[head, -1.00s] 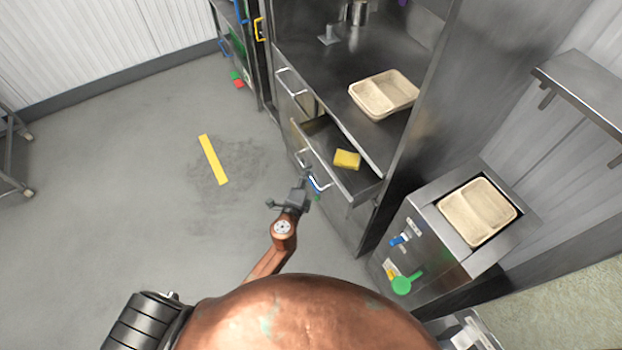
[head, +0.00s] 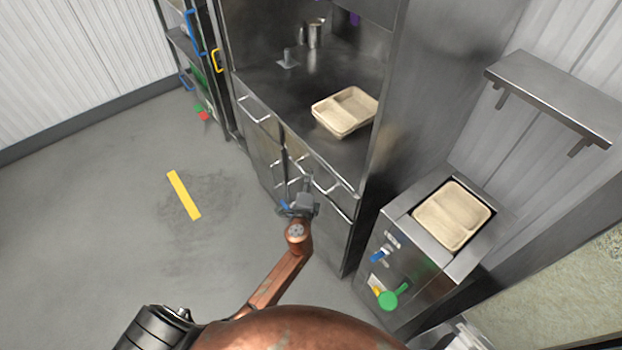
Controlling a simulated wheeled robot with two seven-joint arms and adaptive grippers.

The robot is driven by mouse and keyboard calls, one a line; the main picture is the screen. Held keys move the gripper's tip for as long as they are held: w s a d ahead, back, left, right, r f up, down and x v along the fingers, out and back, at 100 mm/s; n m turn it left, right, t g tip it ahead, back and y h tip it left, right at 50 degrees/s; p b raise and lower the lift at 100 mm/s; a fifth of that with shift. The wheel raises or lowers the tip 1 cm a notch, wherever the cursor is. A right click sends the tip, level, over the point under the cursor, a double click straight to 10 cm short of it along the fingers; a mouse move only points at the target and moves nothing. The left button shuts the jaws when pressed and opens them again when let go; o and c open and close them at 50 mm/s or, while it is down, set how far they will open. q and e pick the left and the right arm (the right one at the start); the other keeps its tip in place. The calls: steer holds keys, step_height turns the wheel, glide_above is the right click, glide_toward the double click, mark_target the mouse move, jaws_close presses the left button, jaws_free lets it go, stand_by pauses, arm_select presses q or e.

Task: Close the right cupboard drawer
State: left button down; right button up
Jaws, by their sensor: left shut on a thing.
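The right cupboard drawer (head: 336,198) is the right one of two fronts under the steel worktop. Its front looks about flush with the cupboard, and its inside is hidden. Its bar handle (head: 328,188) is bright metal. My left gripper (head: 308,184) is at the left end of this handle and is shut on it, though the contact is small and partly hidden by the gripper body. My right gripper is not in view.
A beige two-part tray (head: 347,110) sits on the worktop above the drawer. A steel machine (head: 400,262) with a similar tray (head: 452,215) on top stands to the right. The floor to the left is clear around a yellow strip (head: 184,195).

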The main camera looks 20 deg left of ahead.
arm_select(q)
steer(key=shift+w+d+r, duration=0.1)
steer(key=shift+w+r, duration=0.05)
steer(key=c, duration=2.5)
jaws_free()
steer(key=shift+o, duration=0.9)
steer(key=shift+w, duration=0.15)
steer(key=shift+o, duration=1.2)
steer(key=shift+s, duration=0.4)
steer(key=v, duration=1.1)
steer(key=shift+s, duration=0.2)
steer(key=shift+d, duration=0.1)
